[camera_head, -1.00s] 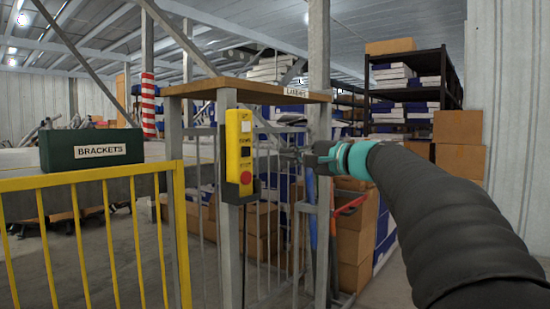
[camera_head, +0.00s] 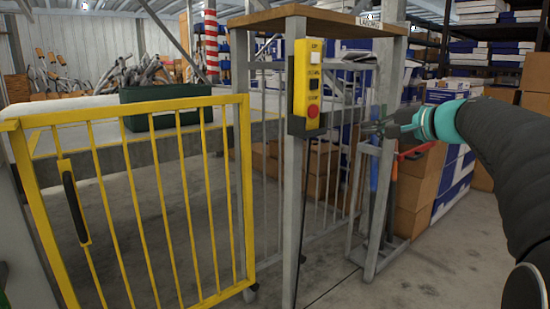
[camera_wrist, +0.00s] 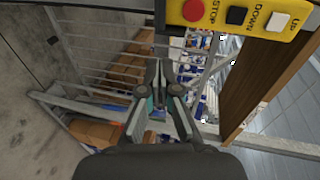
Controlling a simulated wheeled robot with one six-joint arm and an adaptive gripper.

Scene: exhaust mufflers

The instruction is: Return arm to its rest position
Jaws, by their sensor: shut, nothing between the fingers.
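My gripper (camera_head: 372,128) is at the end of my black-sleeved arm, which reaches in from the right in the head view. It is just right of the yellow control box and apart from it. In the wrist view my gripper (camera_wrist: 158,68) has its fingers together with nothing between them. The yellow control box (camera_head: 307,75) is fixed to a grey post and has a white button, a black button and a red button. In the wrist view the control box (camera_wrist: 236,14) shows at the top edge, marked UP and DOWN.
A yellow gate (camera_head: 128,180) with a black handle stands at the left. A wooden shelf top (camera_head: 315,20) is above the post. Cardboard boxes (camera_head: 416,190) and a red-handled tool (camera_head: 418,150) are behind my gripper. Bare floor (camera_head: 400,280) lies at the lower right.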

